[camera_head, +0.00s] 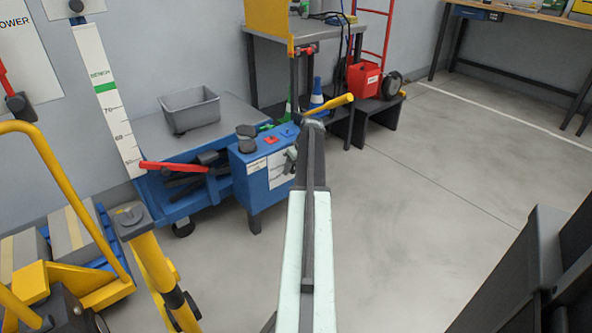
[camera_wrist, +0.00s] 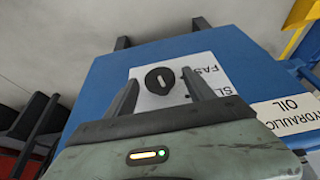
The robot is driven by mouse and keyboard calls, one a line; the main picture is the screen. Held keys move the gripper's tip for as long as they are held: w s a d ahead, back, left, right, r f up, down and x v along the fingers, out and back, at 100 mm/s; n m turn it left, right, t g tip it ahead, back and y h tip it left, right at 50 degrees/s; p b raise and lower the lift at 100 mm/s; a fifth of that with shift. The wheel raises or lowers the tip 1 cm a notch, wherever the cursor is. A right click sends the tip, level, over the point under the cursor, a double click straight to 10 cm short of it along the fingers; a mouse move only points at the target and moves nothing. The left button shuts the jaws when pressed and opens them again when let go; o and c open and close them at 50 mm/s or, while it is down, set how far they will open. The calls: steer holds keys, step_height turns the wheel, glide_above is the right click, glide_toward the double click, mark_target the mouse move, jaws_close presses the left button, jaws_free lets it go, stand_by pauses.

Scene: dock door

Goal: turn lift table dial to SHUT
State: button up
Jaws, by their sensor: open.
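In the wrist view, a round black dial (camera_wrist: 159,80) with a pale slot sits on a white label on the blue box (camera_wrist: 100,85). The label's visible letters read "SL" and "FAS"; the right finger hides part of it, and I cannot see the word SHUT. My gripper (camera_wrist: 161,92) is open, one finger on each side of the dial in the picture. I cannot tell whether they touch it.
A grey bin (camera_head: 190,110) is on the lift table. A "HYDRAULIC OIL" label (camera_wrist: 288,114) shows on the blue box. Yellow equipment (camera_head: 75,240) stands at left; open floor lies at right.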

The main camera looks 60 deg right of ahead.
steer(key=c, duration=1.3)
steer(key=shift+s+d+y, duration=0.1)
steer(key=shift+d+y, duration=0.3)
steer(key=shift+y, duration=0.3)
steer(key=shift+c, duration=0.2)
steer(key=shift+f+m+t+y+b, duration=0.1)
steer(key=shift+m+t+y+b, duration=0.2)
steer(key=shift+t+y+b, duration=0.1)
steer(key=shift+s+a+y, duration=0.1)
steer(key=shift+a+y, duration=0.05)
steer(key=shift+y, duration=0.15)
steer(key=o, duration=1.3)
steer(key=shift+o, duration=0.2)
